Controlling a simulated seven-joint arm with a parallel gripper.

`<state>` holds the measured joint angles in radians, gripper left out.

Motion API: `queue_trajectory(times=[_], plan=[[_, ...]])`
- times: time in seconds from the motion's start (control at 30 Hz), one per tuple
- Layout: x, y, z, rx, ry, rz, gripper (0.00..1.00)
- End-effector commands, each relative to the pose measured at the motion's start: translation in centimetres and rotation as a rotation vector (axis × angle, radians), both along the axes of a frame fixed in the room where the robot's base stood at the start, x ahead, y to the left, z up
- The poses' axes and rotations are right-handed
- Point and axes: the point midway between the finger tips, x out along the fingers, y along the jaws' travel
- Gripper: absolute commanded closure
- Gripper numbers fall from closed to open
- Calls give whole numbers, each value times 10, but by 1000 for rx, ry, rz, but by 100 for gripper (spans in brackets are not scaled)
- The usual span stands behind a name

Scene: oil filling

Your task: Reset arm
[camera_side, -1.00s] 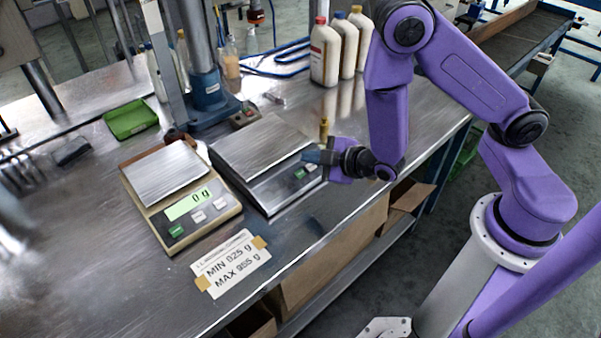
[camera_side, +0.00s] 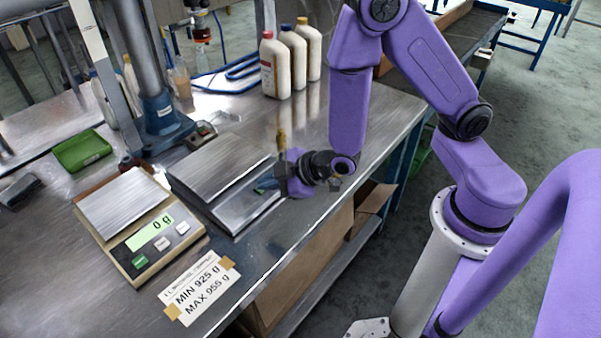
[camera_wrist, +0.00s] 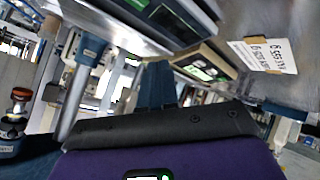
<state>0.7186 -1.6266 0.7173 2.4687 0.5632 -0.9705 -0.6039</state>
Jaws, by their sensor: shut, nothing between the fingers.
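My gripper (camera_side: 264,187) is shut and empty. In the wrist view the dark blue fingers of my gripper (camera_wrist: 156,84) are together with nothing held. My purple arm is bent, with its elbow high above the bench's right side.
A beige scale (camera_side: 145,263) reading 0 g stands left of the dark one. A MIN/MAX label (camera_side: 200,288) lies in front.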

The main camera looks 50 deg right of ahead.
Motion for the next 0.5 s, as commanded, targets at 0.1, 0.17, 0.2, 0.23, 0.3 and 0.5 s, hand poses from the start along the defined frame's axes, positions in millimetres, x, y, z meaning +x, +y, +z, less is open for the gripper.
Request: queue_trajectory(times=[0.1, 0.17, 0.2, 0.23, 0.3, 0.5], plan=[[-23, 20, 13, 65, 142, 46, 100], [-37, 27, 19, 83, 215, 68, 100], [-47, 31, 23, 92, 262, 83, 100], [-54, 33, 26, 96, 297, 95, 100], [-72, 37, 35, 98, 375, 121, 100], [-124, 31, 62, 53, 571, 184, 100]])
